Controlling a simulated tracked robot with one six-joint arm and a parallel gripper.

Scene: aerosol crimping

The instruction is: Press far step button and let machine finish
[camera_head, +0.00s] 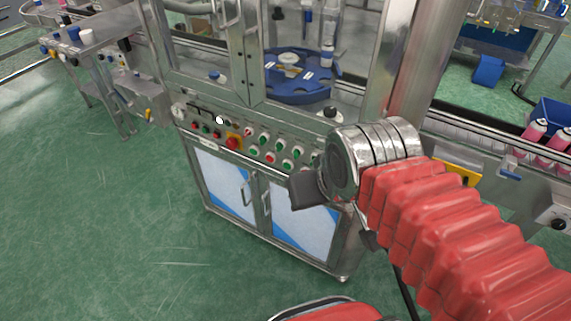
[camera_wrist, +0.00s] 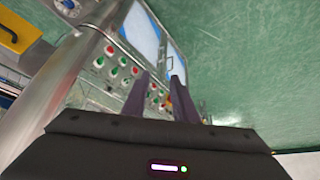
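The machine's control panel (camera_head: 215,137) runs along the front of a steel cabinet. It carries green, red and white buttons and a red emergency stop (camera_head: 234,142) on a yellow base. I cannot read which button is the far step button. My gripper (camera_head: 307,188) is in front of the panel's right end and hides part of it. In the wrist view, the two dark fingers of my gripper (camera_wrist: 160,78) stand apart with nothing held between them. Green and red panel buttons (camera_wrist: 123,62) show just left of and between the fingers, apart from them.
A blue rotary plate (camera_head: 312,92) sits behind the machine's glass doors. White and blue cabinet doors (camera_head: 225,183) are below the panel. A conveyor with pink cans (camera_head: 536,131) is at the right. Another steel table (camera_head: 88,40) is at the far left. The green floor is clear in front.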

